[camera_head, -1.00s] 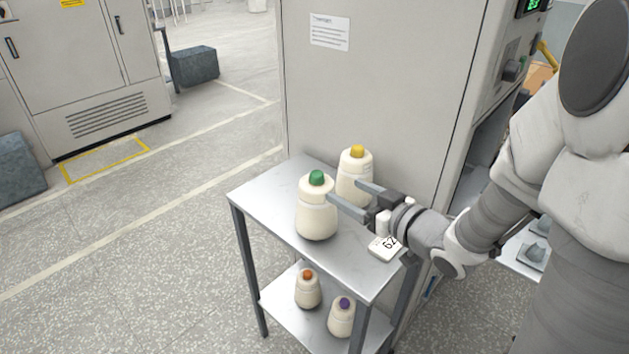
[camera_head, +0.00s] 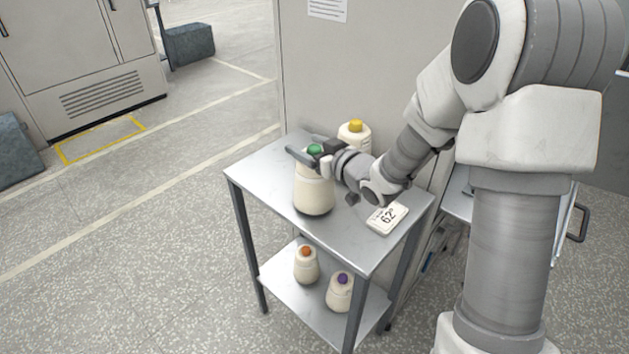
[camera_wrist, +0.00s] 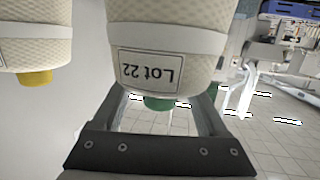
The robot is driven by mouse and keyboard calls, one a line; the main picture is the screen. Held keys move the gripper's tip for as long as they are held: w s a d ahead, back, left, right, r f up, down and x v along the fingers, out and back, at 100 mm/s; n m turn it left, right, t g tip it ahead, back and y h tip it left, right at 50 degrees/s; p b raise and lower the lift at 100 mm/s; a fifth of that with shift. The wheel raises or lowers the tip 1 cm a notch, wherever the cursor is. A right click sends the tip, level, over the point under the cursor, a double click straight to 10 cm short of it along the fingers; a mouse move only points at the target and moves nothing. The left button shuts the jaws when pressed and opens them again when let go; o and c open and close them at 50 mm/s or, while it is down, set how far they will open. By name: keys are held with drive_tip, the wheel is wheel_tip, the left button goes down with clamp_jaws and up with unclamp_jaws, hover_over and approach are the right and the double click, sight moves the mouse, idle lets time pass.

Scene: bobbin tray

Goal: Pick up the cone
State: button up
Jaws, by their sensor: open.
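A cream yarn cone with a green tip (camera_head: 314,196) stands upright on the top shelf of a metal cart. My gripper (camera_head: 304,147) is open at the height of its green tip, with one finger on the near side. The far finger is partly hidden. In the wrist view this cone (camera_wrist: 168,40) appears upside down, with a "Lot 22" label, and its green tip shows between the two fingers. Whether the fingers touch it I cannot tell. A second cone with a yellow tip (camera_head: 355,131) stands behind, partly hidden by my arm; it also shows in the wrist view (camera_wrist: 35,45).
The cart's top shelf (camera_head: 262,170) has free room to the left. A card marked "62" (camera_head: 387,217) lies at the right. Smaller cones with orange (camera_head: 306,266) and purple tips (camera_head: 340,293) stand on the lower shelf. A grey cabinet (camera_head: 325,70) rises behind.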

drive_tip(key=shift+w+a, duration=0.15)
clamp_jaws()
idle(0.4)
idle(1.0)
